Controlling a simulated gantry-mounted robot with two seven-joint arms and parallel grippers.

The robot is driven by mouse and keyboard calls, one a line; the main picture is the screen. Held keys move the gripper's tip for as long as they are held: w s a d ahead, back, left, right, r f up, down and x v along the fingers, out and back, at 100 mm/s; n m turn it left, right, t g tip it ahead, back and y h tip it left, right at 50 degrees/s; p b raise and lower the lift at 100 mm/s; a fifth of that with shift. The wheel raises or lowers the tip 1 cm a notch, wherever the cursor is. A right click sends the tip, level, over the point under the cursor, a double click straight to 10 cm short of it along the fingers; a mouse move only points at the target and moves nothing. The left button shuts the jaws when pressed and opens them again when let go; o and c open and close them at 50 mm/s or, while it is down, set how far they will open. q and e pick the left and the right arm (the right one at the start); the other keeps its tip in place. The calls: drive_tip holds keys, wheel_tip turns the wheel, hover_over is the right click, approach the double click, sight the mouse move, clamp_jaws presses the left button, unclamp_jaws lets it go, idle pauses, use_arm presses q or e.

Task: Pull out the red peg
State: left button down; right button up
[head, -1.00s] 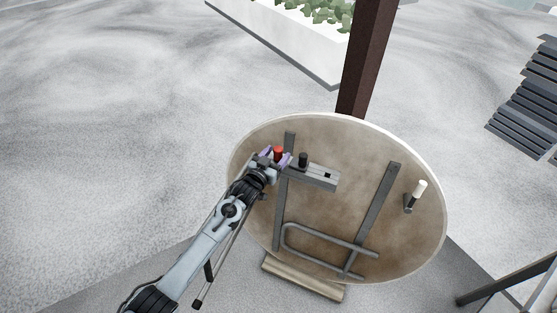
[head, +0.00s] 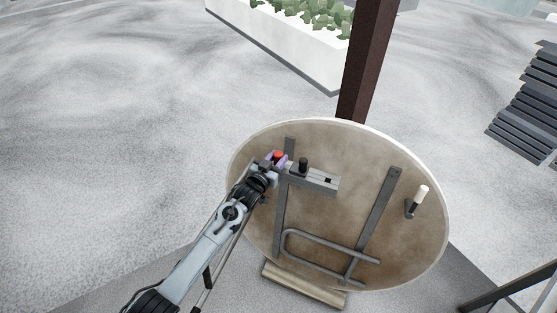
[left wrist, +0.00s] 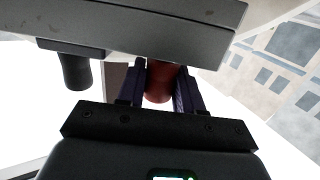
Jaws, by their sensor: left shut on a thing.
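The red peg (head: 278,155) is at the left end of a grey block (head: 316,180) on the round board. In the left wrist view the red peg (left wrist: 159,82) sits between the two purple fingers, right against the block's edge. My left gripper (head: 277,161) is shut on it; the left wrist view shows its fingers (left wrist: 158,88) on either side. The peg's far end is hidden behind the block there, so I cannot tell how deep it sits. My right gripper does not show.
A black peg (head: 303,164) stands on the block just right of the red one. A white-topped handle (head: 420,194) is at the board's right. Grey bars and a bent grey tube (head: 318,258) cross the round board (head: 345,140). A dark post (head: 368,60) rises behind it.

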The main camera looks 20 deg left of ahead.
use_arm(q)
drive_tip(key=shift+r+p, duration=1.05)
drive_tip(key=shift+r, duration=0.1)
idle(0.7)
drive_tip(key=shift+r+p, duration=2.7)
drive_tip(key=shift+r, duration=0.2)
